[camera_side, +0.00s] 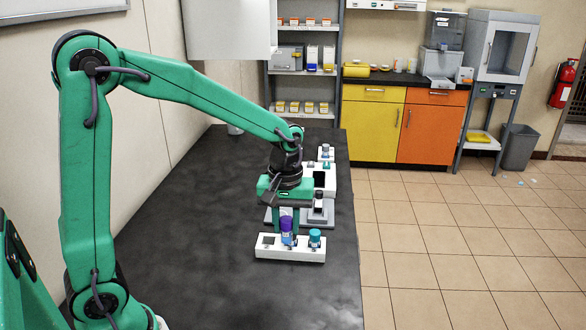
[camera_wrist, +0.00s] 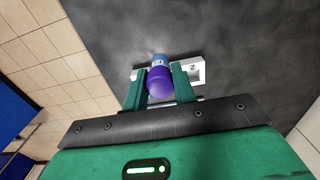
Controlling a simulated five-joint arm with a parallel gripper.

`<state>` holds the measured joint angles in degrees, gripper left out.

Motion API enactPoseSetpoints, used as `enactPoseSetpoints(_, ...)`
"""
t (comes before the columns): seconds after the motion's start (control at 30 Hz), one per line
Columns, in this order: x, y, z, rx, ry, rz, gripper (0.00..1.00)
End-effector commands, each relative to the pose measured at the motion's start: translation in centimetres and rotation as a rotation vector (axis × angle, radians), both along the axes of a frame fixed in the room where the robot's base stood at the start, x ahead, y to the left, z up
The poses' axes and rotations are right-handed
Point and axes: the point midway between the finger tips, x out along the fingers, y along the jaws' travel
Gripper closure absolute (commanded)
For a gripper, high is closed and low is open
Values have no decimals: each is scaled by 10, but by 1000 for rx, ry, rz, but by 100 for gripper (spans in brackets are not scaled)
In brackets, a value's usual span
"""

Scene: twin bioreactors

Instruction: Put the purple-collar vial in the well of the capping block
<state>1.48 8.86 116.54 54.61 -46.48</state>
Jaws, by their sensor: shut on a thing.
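The purple-collar vial (camera_side: 287,231) has a purple upper part and a bluish lower part; it also shows in the wrist view (camera_wrist: 158,82). My gripper (camera_side: 286,218) points down from above with its two green fingers shut on the vial's sides, as the wrist view also shows (camera_wrist: 160,74). The vial stands upright at the middle of a white block (camera_side: 262,254). The vial's lower end is hidden, so I cannot tell how deep it sits. The block's left square well looks empty. I cannot tell whether this is the capping block.
A teal-capped vial (camera_side: 315,238) stands at the white block's right end. Behind is a grey-and-white device (camera_side: 322,215), partly hidden by my gripper. The dark bench (camera_side: 200,245) is clear at left.

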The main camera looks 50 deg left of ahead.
Motion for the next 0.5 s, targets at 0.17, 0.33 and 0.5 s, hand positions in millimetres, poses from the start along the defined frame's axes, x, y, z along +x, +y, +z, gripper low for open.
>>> enactPoseSetpoints(0.17,21,1,3,0,0,1,95)
enactPoseSetpoints(0.33,51,2,7,0,0,1,95)
enactPoseSetpoints(0.5,83,4,9,0,0,1,95)
